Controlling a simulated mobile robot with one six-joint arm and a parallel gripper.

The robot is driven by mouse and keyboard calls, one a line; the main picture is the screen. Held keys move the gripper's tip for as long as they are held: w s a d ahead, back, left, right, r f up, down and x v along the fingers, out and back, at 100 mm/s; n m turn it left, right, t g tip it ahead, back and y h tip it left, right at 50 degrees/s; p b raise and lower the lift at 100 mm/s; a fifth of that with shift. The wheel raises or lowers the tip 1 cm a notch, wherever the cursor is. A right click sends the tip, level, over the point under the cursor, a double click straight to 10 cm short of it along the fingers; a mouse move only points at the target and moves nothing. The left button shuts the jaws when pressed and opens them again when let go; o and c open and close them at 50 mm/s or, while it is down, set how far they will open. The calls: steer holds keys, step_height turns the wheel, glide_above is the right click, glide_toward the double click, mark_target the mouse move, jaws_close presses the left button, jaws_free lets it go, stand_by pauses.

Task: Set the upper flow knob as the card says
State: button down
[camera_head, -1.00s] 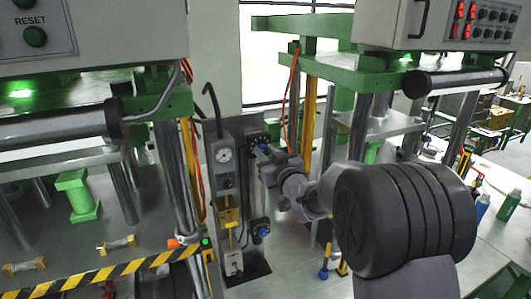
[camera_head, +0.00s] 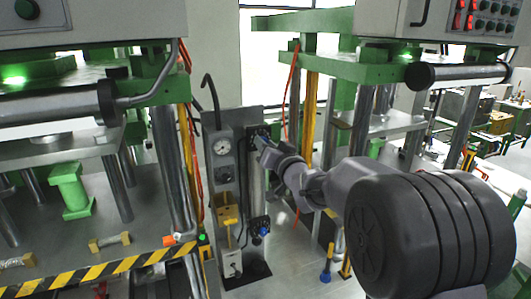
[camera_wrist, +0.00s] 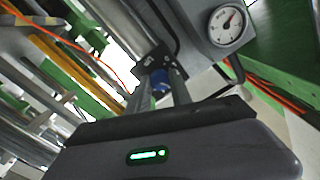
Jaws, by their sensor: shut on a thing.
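The upper flow knob (camera_wrist: 160,86) is blue and sits on a dark square plate on the post. In the wrist view it lies between the two fingers of my gripper (camera_wrist: 158,94), which is shut on it. In the head view my gripper (camera_head: 264,142) reaches the top of the post from the right and hides most of the knob. The lower flow knob (camera_head: 264,231), also blue, is on the same post below, apart from my gripper. I cannot make out the card or any pointer on the upper knob.
A round gauge (camera_head: 222,147) is on the grey panel left of the post; it also shows in the wrist view (camera_wrist: 229,27). Green presses stand on both sides. A yellow-black striped barrier (camera_head: 110,270) edges the left bench. An orange hose (camera_head: 290,90) hangs behind my arm.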

steer(key=m, duration=1.1)
steer(key=shift+b, duration=0.4)
steer(key=shift+m, duration=0.5)
steer(key=c, duration=1.2)
jaws_free()
steer(key=shift+o, duration=0.2)
steer(key=b+v, duration=0.1)
steer(key=v, duration=1.6)
steer(key=shift+s, duration=0.2)
